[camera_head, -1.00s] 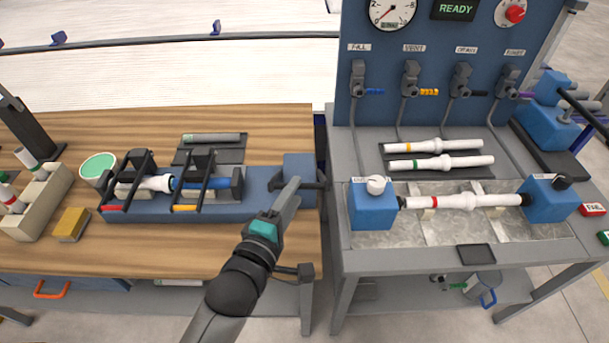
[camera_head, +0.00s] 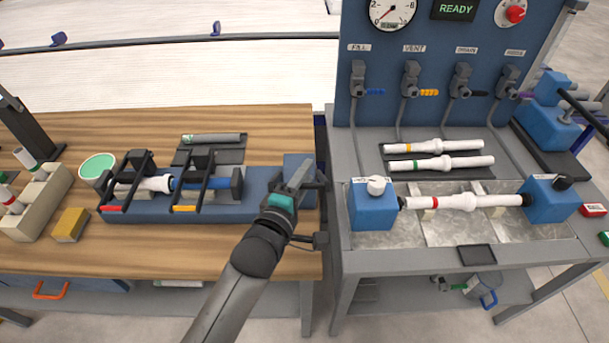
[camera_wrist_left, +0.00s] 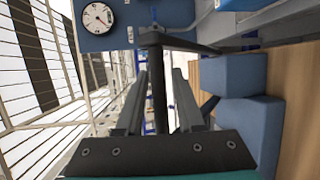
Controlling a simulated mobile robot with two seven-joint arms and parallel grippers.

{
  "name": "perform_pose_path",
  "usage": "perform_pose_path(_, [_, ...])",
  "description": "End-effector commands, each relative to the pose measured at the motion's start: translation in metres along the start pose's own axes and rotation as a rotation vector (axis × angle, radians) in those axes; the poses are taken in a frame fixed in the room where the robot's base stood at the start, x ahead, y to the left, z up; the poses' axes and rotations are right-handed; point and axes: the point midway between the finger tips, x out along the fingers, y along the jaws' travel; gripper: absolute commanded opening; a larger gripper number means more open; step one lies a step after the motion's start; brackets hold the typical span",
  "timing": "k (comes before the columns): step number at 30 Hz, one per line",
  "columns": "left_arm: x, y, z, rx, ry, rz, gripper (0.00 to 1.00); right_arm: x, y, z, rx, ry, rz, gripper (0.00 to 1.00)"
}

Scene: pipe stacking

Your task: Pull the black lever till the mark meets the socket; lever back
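The blue press fixture (camera_head: 255,210) lies on the wooden bench. A white fitting (camera_head: 155,183) and a blue pipe (camera_head: 200,184) lie in line in it under two black clamps; the mark and its gap to the socket are too small to tell. The black lever (camera_head: 320,165) is at the fixture's right end, partly hidden by my left gripper (camera_head: 297,178). In the left wrist view the lever's dark bar (camera_wrist_left: 158,85) stands between the fingers of my left gripper (camera_wrist_left: 158,85), with gaps on both sides. That gripper is open. My right gripper is out of view.
A test bench stands to the right, with a blue clamp block (camera_head: 373,205) near the left arm and a pipe with a red band (camera_head: 455,201). A yellow block (camera_head: 71,225) and a pipe rack (camera_head: 40,200) are at the bench's left.

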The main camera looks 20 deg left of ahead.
Motion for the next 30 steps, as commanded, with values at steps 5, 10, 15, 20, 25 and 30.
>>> perform_pose_path(5, [-0.0002,0.0,0.0,0.0,0.0,0.0,0.15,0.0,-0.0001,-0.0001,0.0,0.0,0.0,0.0])
perform_pose_path(10, [-0.0003,-0.0001,-0.0001,0.0,0.0,0.0,0.0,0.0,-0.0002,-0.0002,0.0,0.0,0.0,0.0])
perform_pose_path(15, [-0.0003,-0.0001,-0.0001,0.0,0.0,0.0,0.0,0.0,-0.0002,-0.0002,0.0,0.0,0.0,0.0])
perform_pose_path(20, [-0.0003,-0.0001,-0.0001,0.0,0.0,0.0,0.0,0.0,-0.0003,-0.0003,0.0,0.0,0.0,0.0])
perform_pose_path(25, [-0.0003,0.0,-0.0002,0.0,0.0,0.0,0.0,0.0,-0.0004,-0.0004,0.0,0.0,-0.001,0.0])
perform_pose_path(30, [-0.0003,0.0,-0.0002,0.0,0.0,0.0,0.0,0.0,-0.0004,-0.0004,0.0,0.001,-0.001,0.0])
